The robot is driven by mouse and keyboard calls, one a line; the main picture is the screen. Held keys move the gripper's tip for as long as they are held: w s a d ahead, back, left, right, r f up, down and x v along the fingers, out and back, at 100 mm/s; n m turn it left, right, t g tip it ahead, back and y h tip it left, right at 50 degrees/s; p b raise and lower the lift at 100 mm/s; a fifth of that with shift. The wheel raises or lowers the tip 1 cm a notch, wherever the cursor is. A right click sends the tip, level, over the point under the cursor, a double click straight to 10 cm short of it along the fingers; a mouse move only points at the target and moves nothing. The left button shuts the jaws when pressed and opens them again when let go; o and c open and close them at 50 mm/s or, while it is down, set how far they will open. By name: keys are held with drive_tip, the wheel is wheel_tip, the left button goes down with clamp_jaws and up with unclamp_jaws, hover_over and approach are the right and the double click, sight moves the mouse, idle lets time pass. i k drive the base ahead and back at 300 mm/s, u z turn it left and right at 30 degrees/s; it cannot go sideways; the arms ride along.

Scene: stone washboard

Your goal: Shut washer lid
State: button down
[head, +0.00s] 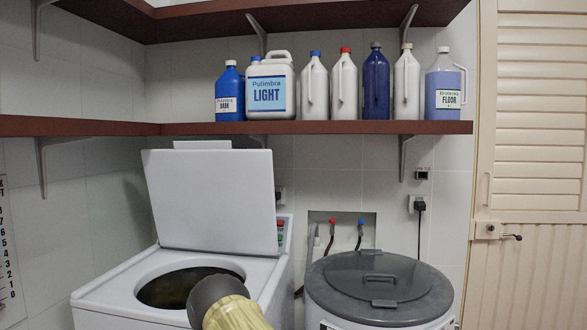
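The white washer (110,290) stands at the lower left with its top opening uncovered. Its white lid (210,195) is raised, standing nearly upright at the back of the opening and leaning back a little. The round dark tub opening (165,288) shows in front of the lid. A dark grey and yellowish part of my arm shows at the bottom, in front of the washer, and covers the right front of the opening. My gripper's fingers are not in view.
A grey-lidded round machine (380,280) stands right of the washer. A brown shelf (330,128) with several bottles (375,82) runs along the wall above the lid. A beige louvred door (530,150) is at the right. A plugged cord (420,207) hangs on the wall.

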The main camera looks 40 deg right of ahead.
sight(212, 196)
drive_tip(key=z, duration=0.8)
